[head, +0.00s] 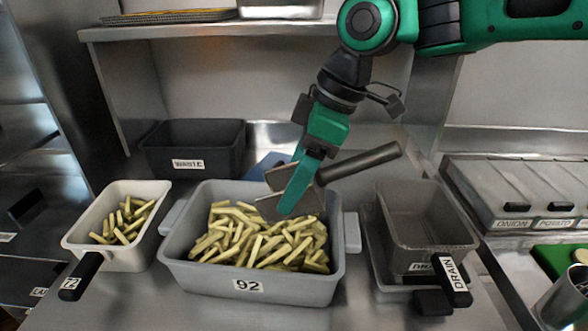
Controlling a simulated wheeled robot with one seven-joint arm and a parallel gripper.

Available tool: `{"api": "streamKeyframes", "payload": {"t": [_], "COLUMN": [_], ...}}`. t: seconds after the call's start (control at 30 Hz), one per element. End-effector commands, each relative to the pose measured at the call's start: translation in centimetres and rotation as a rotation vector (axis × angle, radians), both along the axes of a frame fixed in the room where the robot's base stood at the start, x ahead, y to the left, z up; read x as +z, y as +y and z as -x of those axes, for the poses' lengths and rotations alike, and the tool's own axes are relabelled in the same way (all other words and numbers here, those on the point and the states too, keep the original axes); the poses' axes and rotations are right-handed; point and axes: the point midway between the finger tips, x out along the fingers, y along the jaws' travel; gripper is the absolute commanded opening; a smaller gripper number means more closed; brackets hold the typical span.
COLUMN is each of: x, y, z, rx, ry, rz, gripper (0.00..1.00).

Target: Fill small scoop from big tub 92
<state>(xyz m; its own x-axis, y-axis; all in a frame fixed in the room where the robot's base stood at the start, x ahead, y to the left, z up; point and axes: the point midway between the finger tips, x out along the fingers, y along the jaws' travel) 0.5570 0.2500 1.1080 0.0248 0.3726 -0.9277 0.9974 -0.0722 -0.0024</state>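The big grey tub labelled 92 (248,286) stands in the middle of the counter with many pale fries (262,245) in it. My gripper (290,200) is over the tub's back right part, fingers pointing down. It appears shut on a small metal scoop (268,207), whose dark round handle (362,162) sticks out to the right and slightly up. A green finger covers part of the scoop. The scoop is tilted and overlaps the fries in the picture; I cannot tell whether it touches them. No fries are clearly visible in the scoop.
A white basket labelled 72 (72,243) holds fries at left. A black WASTE bin (195,150) stands behind. An empty grey basket tagged DRAIN (428,225) sits at right. Lidded containers (520,195) stand farther right. A shelf (215,31) runs above the back.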

Motion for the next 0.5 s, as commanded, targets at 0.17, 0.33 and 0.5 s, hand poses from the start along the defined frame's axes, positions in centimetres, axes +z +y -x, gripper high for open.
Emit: {"api": "streamKeyframes", "payload": {"t": [0.17, 0.33, 0.5], "x": [-1.1, -2.1, -3.1], "y": [0.0, 0.0, 0.0], "z": [0.0, 0.0, 0.0], "rx": [0.000, 0.000, -0.001], "ry": [0.000, 0.000, 0.000], "rz": [0.000, 0.000, 0.001], "gripper": [0.14, 0.14, 0.14]}}
